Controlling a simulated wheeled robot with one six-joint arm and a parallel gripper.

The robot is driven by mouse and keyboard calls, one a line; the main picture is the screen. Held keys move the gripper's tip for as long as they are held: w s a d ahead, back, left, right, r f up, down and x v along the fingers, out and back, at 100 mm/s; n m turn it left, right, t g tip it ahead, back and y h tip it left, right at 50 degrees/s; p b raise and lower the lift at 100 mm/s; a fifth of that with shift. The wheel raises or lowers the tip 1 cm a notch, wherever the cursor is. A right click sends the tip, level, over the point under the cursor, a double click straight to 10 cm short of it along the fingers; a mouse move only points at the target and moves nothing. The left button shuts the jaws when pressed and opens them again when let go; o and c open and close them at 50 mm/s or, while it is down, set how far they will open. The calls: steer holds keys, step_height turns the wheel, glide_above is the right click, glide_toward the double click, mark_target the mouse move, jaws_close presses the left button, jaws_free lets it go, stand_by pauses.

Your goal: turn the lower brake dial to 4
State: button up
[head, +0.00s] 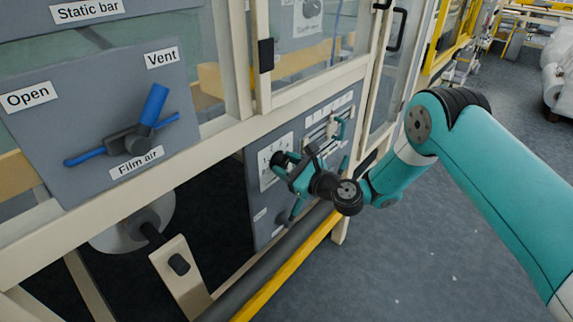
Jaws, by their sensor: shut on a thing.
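A grey control panel (258,228) stands low on the machine frame, right of the dark opening.
A yellow rail (285,270) and a dark roller (262,265) run below the panel. A blue Film air lever (150,108) is on a grey plate at left. Glazed machine doors stand above.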

steer(key=shift+d, duration=0.1)
steer(key=o, duration=0.9)
steer(key=b+v, duration=0.2)
steer(key=v, duration=0.1)
steer(key=shift+s+d+f, duration=0.15)
steer(key=shift+d+f, duration=0.05)
steer(key=shift+f, duration=0.15)
steer(key=b, duration=2)
glide_toward(285, 166)
steer(key=v, duration=0.8)
steer(key=shift+s+d+r, duration=0.1)
steer(key=shift+r, duration=0.05)
